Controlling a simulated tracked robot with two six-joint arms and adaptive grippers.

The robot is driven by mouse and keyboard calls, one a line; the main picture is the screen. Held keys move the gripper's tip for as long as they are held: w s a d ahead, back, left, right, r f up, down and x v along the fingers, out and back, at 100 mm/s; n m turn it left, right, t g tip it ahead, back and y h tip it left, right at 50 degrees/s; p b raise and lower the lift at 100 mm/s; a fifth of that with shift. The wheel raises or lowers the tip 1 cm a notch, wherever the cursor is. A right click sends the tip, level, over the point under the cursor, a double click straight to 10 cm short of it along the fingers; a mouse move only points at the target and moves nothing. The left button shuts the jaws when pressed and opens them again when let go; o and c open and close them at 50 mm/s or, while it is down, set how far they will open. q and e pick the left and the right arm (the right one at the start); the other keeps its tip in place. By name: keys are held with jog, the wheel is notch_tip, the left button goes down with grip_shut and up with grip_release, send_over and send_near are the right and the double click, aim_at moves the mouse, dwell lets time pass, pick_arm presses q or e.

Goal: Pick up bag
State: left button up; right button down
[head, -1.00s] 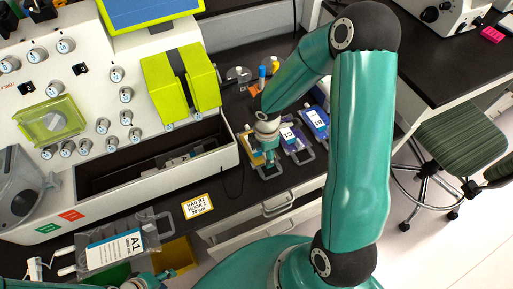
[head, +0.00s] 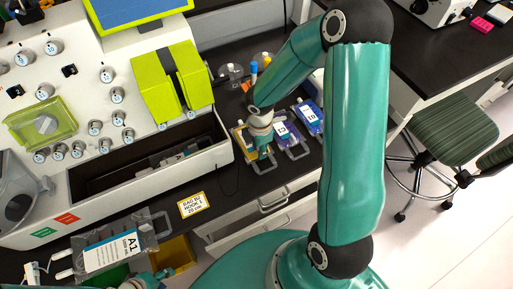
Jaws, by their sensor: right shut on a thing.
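My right gripper (head: 263,152) points down at the bench, right of the white machine, and is shut on a yellow bag (head: 246,141) with a grey hanger loop. The gripper hides part of this bag. A purple bag (head: 285,133) and a blue bag (head: 310,117), both with white labels, lie just right of it. A clear bag labelled A1 (head: 112,250) lies at the lower left. My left gripper (head: 152,279) is near it at the bottom edge, partly cut off; its jaws are unclear.
The white machine (head: 130,170) with knobs, lime-green clamps and an open dark trough fills the left. A yellow-edged card (head: 192,205) reading bag and hook lies on the bench front. A drawer (head: 235,245) is below. A green stool (head: 450,130) stands right.

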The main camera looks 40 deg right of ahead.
notch_tip(320, 180, up, 19)
jog(key=p, duration=0.1)
jog(key=shift+r, duration=0.2)
jog(key=c, duration=1.6)
grip_release()
jog(key=shift+c, duration=0.2)
grip_shut()
